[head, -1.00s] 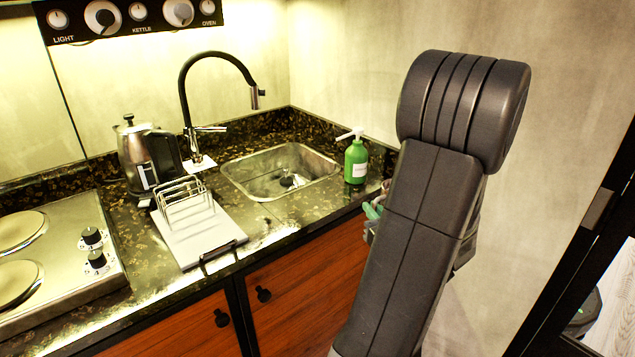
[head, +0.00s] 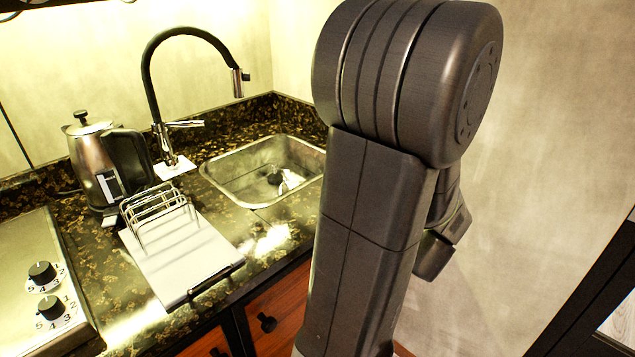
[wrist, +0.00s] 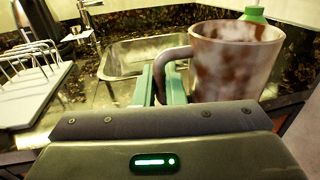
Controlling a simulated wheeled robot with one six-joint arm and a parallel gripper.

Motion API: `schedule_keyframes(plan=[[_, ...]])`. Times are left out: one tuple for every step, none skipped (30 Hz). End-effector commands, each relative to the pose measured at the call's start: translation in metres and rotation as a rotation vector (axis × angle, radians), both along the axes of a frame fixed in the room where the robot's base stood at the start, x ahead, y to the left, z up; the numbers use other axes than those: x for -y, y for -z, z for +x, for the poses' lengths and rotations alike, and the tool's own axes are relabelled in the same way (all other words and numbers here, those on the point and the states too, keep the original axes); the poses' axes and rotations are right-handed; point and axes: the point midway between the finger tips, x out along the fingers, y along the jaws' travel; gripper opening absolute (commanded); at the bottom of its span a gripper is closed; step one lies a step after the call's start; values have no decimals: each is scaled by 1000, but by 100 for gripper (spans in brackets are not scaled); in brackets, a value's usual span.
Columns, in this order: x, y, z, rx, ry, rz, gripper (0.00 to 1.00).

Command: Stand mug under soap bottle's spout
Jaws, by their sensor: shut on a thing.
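In the wrist view a mug (wrist: 235,68), mottled brown and pale pink, stands upright in front of my gripper. My gripper (wrist: 161,84) has green fingers shut on the mug's handle (wrist: 170,60), at the mug's left side. The soap bottle (wrist: 254,15) shows only as a bit of green behind the mug's rim; its spout is not visible there. In the head view my arm covers the bottle, the mug and my gripper. I cannot tell the gap between mug and bottle, or whether the mug touches the counter.
A sink (head: 265,172) with a black faucet (head: 150,80) is set in the dark speckled counter (head: 75,235). A kettle (head: 95,165), a wire rack (head: 158,212) on a white board (head: 190,260) and a hob (head: 30,270) stand to the left. The wall is close on the right.

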Motion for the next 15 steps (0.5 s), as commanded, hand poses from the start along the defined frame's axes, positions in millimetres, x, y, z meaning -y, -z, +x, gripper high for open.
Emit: schedule_keyframes(plan=[[-7,0,9,1,-6,0,0],[-10,0,14,1,-6,0,0],[-15,0,20,1,-5,1,0],[-18,0,25,1,-6,1,0],[-21,0,30,1,-5,1,0],[-26,0,37,1,-6,0,0],[-29,-1,42,2,-5,0,0],[-33,0,47,1,-5,1,0],[-37,0,54,1,-5,1,0],[-40,0,59,1,-4,1,0],[-43,0,64,1,-5,0,0],[-47,0,69,1,-4,0,0],[-50,0,73,1,-3,0,0],[-52,0,77,1,-4,0,0],[-54,0,81,1,-2,0,0]])
